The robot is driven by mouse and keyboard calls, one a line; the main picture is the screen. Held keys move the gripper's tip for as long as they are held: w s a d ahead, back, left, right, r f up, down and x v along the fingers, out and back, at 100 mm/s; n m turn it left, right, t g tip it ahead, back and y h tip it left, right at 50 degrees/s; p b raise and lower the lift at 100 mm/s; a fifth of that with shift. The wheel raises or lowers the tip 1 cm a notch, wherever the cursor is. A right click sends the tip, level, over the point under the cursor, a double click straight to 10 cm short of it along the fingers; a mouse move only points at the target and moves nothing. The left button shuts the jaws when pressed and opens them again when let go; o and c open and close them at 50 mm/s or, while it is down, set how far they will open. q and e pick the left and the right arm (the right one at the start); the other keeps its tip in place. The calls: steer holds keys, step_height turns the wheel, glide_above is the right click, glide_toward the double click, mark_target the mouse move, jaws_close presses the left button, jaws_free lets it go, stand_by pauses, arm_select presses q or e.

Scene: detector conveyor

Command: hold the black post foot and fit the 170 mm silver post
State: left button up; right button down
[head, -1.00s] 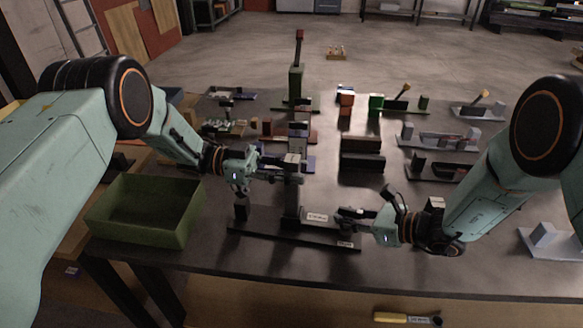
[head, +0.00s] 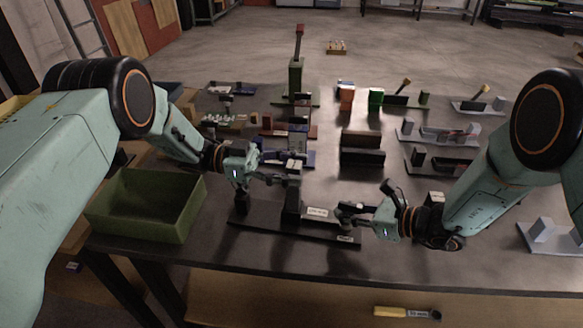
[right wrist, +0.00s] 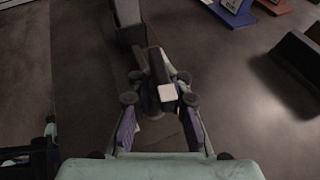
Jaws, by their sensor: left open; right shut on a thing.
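The black post foot (head: 270,233) is a long dark base lying near the table's front edge, with a white label, a short upright block (head: 293,204) near its middle and a dark stub (head: 242,203) at its left. My left gripper (head: 292,169) is open above the middle block. My right gripper (head: 345,214) is shut on a dark part of the foot at its right end. In the right wrist view, the right gripper (right wrist: 160,92) closes around a dark piece with a pale square top. I cannot clearly make out the silver post.
A green bin (head: 145,207) stands at the left table edge. Several fixtures stand behind, including a tall green stand with a red top (head: 297,75) and a brown-black block (head: 362,148). A grey bracket (head: 550,236) lies at the right.

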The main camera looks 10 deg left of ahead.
arm_select(q)
steer(key=shift+a+f, duration=0.1)
arm_select(e)
steer(key=shift+r, duration=0.1)
steer(key=shift+w, duration=0.1)
arm_select(q)
steer(key=a, duration=0.7)
steer(key=shift+a, duration=0.2)
steer(key=shift+w, duration=0.1)
arm_select(e)
steer(key=c, duration=1.2)
jaws_free()
